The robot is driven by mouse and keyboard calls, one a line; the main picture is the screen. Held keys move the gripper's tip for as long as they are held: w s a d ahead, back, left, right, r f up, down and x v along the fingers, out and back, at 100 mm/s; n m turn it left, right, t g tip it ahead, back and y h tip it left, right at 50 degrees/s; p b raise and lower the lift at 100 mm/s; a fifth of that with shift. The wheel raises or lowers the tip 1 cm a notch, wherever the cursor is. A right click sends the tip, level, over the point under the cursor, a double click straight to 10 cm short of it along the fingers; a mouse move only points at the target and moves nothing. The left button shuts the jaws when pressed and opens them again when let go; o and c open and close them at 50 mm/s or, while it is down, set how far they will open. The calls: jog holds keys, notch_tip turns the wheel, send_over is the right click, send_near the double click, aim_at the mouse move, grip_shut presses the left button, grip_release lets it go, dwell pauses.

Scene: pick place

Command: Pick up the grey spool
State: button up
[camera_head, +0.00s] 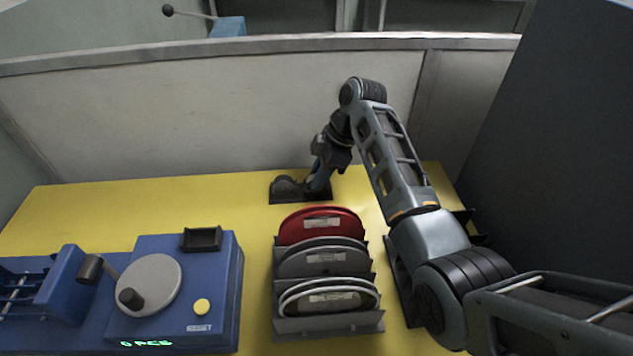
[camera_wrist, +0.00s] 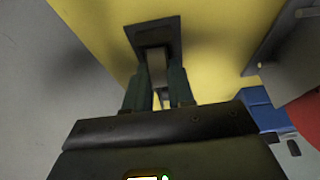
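A rack (camera_head: 330,326) on the yellow table holds a red spool (camera_head: 320,224) at the back, a grey spool (camera_head: 322,261) in the middle and a whitish-rimmed spool (camera_head: 328,297) in front. They stand upright with labels. My gripper (camera_head: 318,186) is away from the rack, low over a dark flat-based stand (camera_head: 276,193) near the table's back edge. In the wrist view, my two fingers (camera_wrist: 160,90) point down on either side of a narrow grey piece (camera_wrist: 157,70) on the stand. I cannot tell whether they touch it.
A blue machine (camera_head: 222,300) with a grey disc, crank and yellow button fills the front left; its display reads 0 PCS. A pale wall (camera_head: 200,120) rises behind the table (camera_head: 130,205). A dark panel (camera_head: 560,150) stands at the right. The table's back left is clear.

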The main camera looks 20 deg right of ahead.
grip_shut()
jog(key=shift+r, duration=0.15)
